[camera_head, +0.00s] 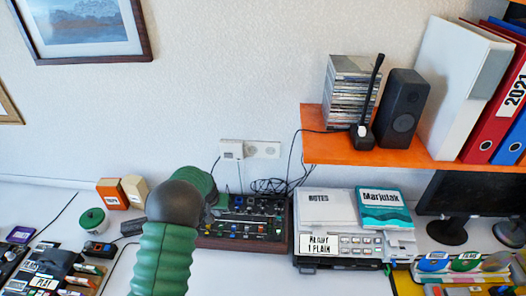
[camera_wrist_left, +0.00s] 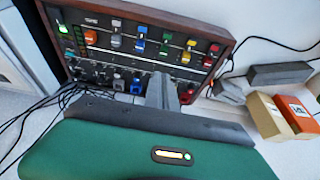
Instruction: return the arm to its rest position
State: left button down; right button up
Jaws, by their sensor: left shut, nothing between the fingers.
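My left arm (camera_head: 165,245), green with a dark rounded joint, rises from the bottom of the head view, left of centre. Its green hand part points away from me and its fingertips are hidden there. In the left wrist view my left gripper (camera_wrist_left: 163,88) shows as grey fingers close together, shut and empty. They sit in front of a mixer panel (camera_wrist_left: 140,45) with coloured knobs and a wooden frame; I cannot tell the gap between them. The mixer panel also shows in the head view (camera_head: 245,222), just right of the arm. My right gripper is not in view.
An orange shelf (camera_head: 400,158) at the right holds stacked discs (camera_head: 350,95), a black speaker (camera_head: 402,105) and binders (camera_head: 490,110). A grey device (camera_head: 345,243) with papers stands right of the mixer. Small boxes (camera_head: 118,192) and a green pot (camera_head: 92,222) are left of my arm.

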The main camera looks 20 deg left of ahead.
pick_arm(q)
jog(key=s+d+r+m, duration=0.1)
jog(key=s+d+r, duration=0.2)
jog(key=s+d, duration=0.2)
jog(key=s+d+r, duration=0.3)
jog(key=s+d, duration=0.3)
jog(key=s, duration=0.6)
jog(key=s+d+r+m+g, duration=0.1)
jog(key=s+d+r, duration=0.2)
jog(key=s, duration=0.6)
jog(key=d, duration=0.2)
jog(key=shift+s+d+m+h, duration=0.2)
jog(key=shift+d+m+h, duration=0.1)
jog(key=shift+h, duration=0.1)
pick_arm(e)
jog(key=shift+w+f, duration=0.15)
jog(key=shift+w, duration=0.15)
pick_arm(q)
jog(key=shift+s+a+r, duration=0.1)
jog(key=shift+a, duration=0.1)
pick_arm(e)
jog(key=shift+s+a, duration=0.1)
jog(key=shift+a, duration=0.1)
pick_arm(q)
jog(key=shift+d, duration=0.1)
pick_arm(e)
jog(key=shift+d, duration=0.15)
